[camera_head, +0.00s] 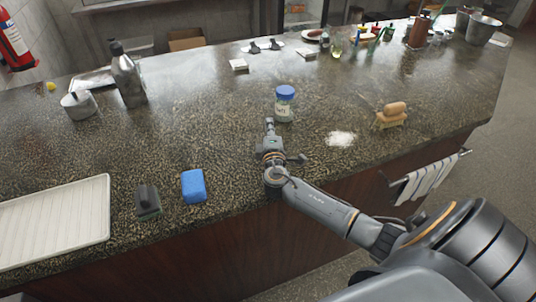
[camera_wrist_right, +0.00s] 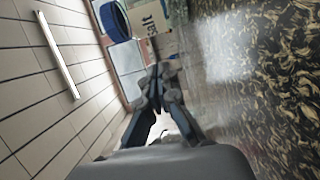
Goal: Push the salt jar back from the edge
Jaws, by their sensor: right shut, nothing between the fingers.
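The salt jar (camera_head: 284,105) is a small clear jar with a blue lid and a label, upright on the dark speckled counter (camera_head: 230,115). In the right wrist view the jar (camera_wrist_right: 150,17) shows sideways at the top, with "Salt" on its label, just beyond the fingertips. My right gripper (camera_head: 269,123) is shut and empty, low over the counter on the near side of the jar. Its fingers also show in the wrist view (camera_wrist_right: 160,74). I cannot tell whether the fingertips touch the jar. My left gripper is not in view.
A white spill (camera_head: 341,138) lies right of the gripper. A wooden brush (camera_head: 392,115) is farther right. A blue sponge (camera_head: 193,186), a dark scraper-like tool (camera_head: 147,202) and a white tray (camera_head: 60,222) are at left. The counter behind the jar is clear up to small white pads (camera_head: 238,64).

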